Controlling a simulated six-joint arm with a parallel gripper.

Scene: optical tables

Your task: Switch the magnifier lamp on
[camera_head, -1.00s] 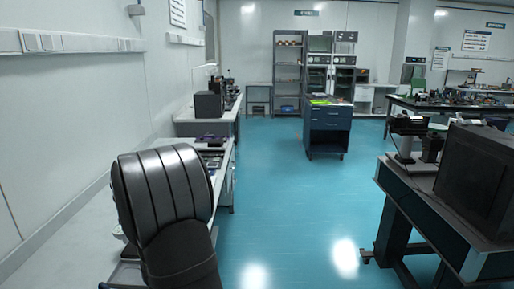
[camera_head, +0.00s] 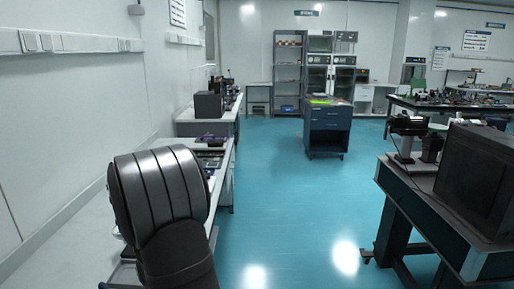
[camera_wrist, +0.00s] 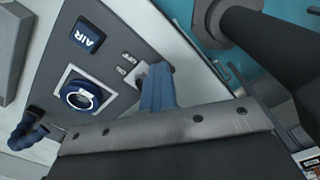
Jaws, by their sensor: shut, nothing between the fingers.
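The plate is on a grey panel (camera_wrist: 112,55), which also carries a blue AIR label (camera_wrist: 90,35) and a round blue-ringed fitting (camera_wrist: 82,96). I cannot make out the magnifier lamp for sure in either view. In the head view my own arm hides the gripper and the switch.
A dark pole with a round base (camera_wrist: 225,18) is at the upper right of the wrist view, close to my gripper. A blue fitting (camera_wrist: 28,130) sticks out at the lower left. In the head view, a blue cabinet (camera_head: 327,130) stands on open floor (camera_head: 285,200).

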